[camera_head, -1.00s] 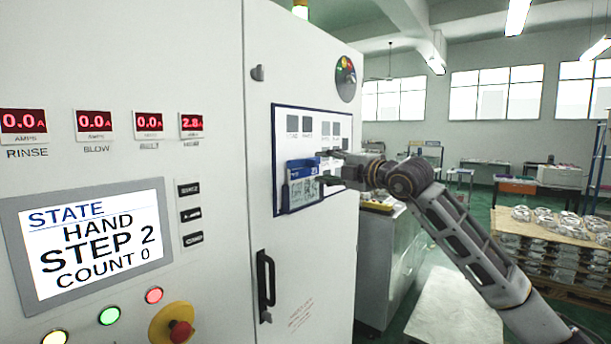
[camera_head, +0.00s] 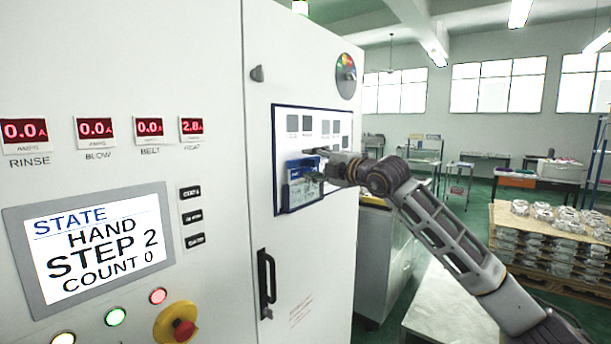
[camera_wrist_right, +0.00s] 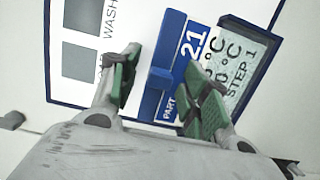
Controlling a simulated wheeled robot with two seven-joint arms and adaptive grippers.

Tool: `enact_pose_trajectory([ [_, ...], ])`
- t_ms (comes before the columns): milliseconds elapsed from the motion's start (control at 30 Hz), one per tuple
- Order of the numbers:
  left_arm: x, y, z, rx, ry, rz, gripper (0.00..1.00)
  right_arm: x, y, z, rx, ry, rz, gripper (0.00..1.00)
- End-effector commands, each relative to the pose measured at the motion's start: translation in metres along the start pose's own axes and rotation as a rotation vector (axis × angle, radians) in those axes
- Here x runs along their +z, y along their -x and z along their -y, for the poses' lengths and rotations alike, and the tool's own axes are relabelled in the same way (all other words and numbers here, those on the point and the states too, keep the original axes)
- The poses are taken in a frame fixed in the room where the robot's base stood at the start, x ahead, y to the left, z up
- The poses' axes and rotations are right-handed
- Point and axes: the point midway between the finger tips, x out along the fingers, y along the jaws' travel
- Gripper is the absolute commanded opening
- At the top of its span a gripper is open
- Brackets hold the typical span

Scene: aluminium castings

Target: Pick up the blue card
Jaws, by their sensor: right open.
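The blue card (camera_head: 296,165) stands in a holder on the white, blue-edged board (camera_head: 292,113) on the cabinet door. In the right wrist view the blue card (camera_wrist_right: 173,52) shows "PART" and "21", with a raised blue tab near the middle. My right gripper (camera_head: 319,167) is in front of the card. In the right wrist view my right gripper (camera_wrist_right: 163,92) is open, its green-padded fingers on either side of the tab. The right finger covers part of the card's face. Whether either finger touches is not clear. My left gripper is out of view.
The cabinet has a black door handle (camera_head: 266,283) below the board and a round coloured dial (camera_head: 346,76) above it. A control screen (camera_head: 94,248) and a red-and-yellow knob (camera_head: 178,325) are at left. A pallet of castings (camera_head: 548,246) stands at right, well away.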

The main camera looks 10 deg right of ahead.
Motion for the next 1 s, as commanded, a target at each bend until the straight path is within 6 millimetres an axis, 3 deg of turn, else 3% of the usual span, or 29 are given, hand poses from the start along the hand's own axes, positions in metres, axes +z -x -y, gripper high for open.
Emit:
enact_pose_trajectory([
  [100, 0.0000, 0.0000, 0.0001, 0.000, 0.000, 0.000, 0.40, 0.0001, 0.0001, 0.0000, 0.000, 0.000, 0.000, 0.46],
  [467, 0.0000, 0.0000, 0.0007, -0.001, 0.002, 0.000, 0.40, 0.0001, 0.0001, 0.0002, -0.001, 0.000, 0.000, 0.00],
  [1000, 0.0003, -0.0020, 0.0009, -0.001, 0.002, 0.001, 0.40, 0.0003, 0.0002, -0.0092, 0.001, -0.001, 0.001, 0.00],
])
